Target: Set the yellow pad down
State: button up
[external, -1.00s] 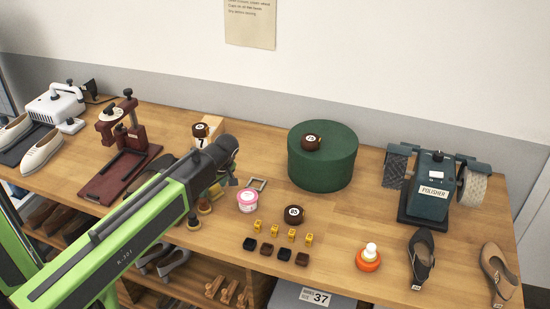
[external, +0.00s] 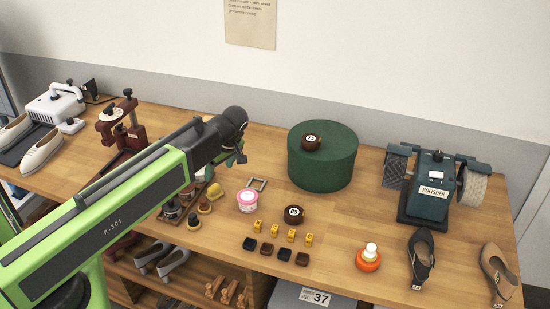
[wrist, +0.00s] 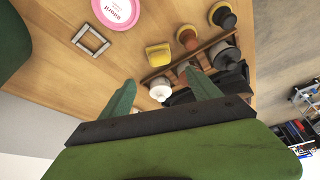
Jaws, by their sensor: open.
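The yellow pad (wrist: 158,56) is a small block on the wooden bench (wrist: 85,70), beside a thin wooden strip. In the external view the yellow pad (external: 215,191) shows just below my arm, left of the pink-and-white tub. My gripper (wrist: 160,82) is open, its two green fingers apart with nothing held between them. In the external view my gripper (external: 238,157) is above the bench, up and to the right of the pad, and clear of it.
Round daubers (wrist: 187,38) and dark pieces crowd the wooden strip (wrist: 190,60). The pink-and-white tub (external: 247,201) and a metal buckle frame (external: 257,184) lie close by. A green round box (external: 322,165) bearing a brown tin stands to the right.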

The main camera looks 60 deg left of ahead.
jog(key=w+d+f+m+h, duration=0.1)
jog(key=d+m+h, duration=0.1)
jog(key=d+m, duration=0.9)
jog(key=w+d+f+m+t+h+b, duration=0.1)
jog(key=d+m, duration=1)
jog(key=d, duration=1.6)
jog(key=shift+w+f+t+h, duration=0.3)
jog(key=shift+w+f+h, duration=0.2)
jog(key=shift+w, duration=0.15)
